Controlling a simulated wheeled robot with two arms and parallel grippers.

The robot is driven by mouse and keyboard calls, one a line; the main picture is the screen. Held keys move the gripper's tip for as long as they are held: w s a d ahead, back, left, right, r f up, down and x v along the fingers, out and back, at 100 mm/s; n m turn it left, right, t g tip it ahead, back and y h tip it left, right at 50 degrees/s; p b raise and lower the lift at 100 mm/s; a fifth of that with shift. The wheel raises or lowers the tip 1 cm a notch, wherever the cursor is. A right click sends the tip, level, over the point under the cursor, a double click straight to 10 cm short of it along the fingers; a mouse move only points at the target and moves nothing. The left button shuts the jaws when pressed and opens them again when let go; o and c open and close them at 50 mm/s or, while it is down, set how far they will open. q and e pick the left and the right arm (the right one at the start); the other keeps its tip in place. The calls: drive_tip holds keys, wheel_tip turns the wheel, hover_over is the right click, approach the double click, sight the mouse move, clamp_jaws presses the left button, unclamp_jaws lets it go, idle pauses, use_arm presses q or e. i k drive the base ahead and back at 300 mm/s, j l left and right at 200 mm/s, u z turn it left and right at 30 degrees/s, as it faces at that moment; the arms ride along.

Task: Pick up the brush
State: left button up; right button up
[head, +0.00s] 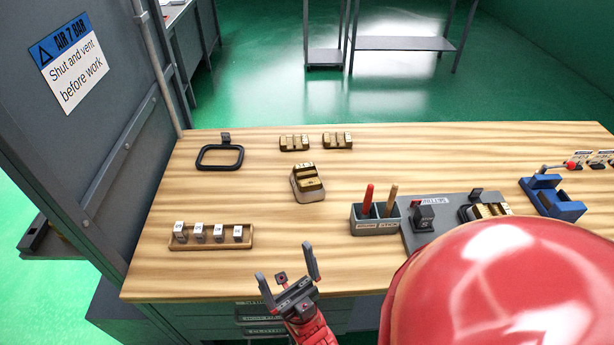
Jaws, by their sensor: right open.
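A grey two-slot holder (376,224) stands on the wooden workbench, right of the middle. A red handle (367,199) rises from its left slot and a tan wooden handle (391,200) from its right slot. Their lower ends are hidden in the holder, so I cannot tell for sure which is the brush. The small labels on the holder's front are hard to read. My right gripper (287,266) is open and empty at the bench's front edge, left of and nearer than the holder. My left gripper is not in view.
A wooden rack (211,237) with several numbered blocks stands front left. A brass-topped block (308,183) sits mid-bench. A dark grey plate (420,240) with fittings adjoins the holder's right; a blue fixture (552,197) stands farther right. My red arm hides the front right.

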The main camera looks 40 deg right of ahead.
sight(365, 214)
drive_tip(key=z, duration=1.5)
